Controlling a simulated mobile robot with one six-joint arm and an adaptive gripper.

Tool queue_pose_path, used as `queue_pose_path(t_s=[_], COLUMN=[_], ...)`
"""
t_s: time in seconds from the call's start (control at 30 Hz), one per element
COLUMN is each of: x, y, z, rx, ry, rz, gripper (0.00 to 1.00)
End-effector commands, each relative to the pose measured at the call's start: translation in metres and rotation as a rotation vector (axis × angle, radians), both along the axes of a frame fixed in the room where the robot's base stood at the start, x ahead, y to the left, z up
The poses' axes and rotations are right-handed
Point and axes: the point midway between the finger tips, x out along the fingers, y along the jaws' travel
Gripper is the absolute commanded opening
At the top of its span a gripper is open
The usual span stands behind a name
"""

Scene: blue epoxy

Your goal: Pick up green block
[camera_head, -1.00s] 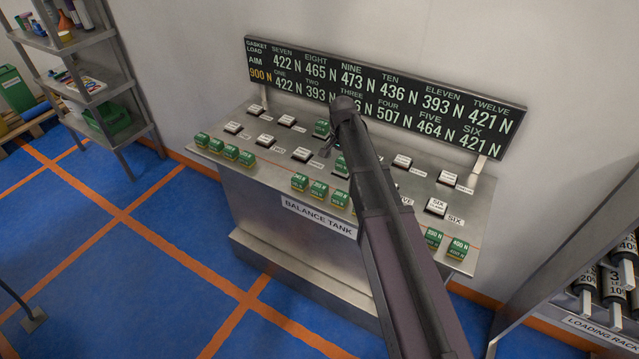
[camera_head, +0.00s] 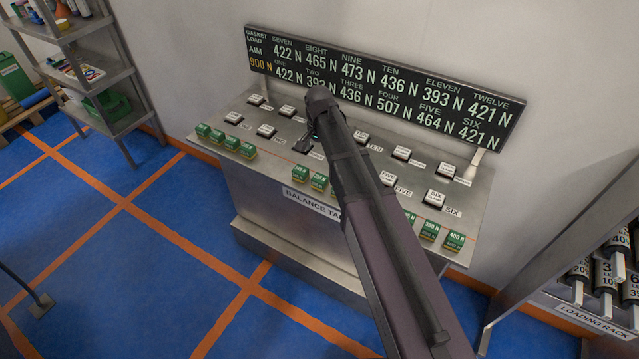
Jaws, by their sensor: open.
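Several green blocks with white labels stand along the front edge of the steel balance tank (camera_head: 265,195). A group of green blocks (camera_head: 232,143) is at the left, another group of green blocks (camera_head: 319,181) is at the middle, and more green blocks (camera_head: 429,230) are at the right, partly behind my arm. What lies directly behind my arm is hidden.
Labelled white pads (camera_head: 266,131) stand in two rows on the tank top. A dark board (camera_head: 380,90) with load readings rises behind them. A grey shelf (camera_head: 95,75) stands at the left, a loading rack (camera_head: 590,320) at the right. The blue floor at front left is mostly clear.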

Motion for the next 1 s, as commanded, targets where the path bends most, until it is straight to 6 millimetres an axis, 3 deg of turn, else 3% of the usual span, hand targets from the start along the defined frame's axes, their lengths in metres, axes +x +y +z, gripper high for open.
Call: queue_pose_path(t_s=[1.0], x=[-0.001], y=[-0.001], z=[-0.077], rx=[0.0], ry=[0.0], rz=[-0.001], gripper=[1.0])
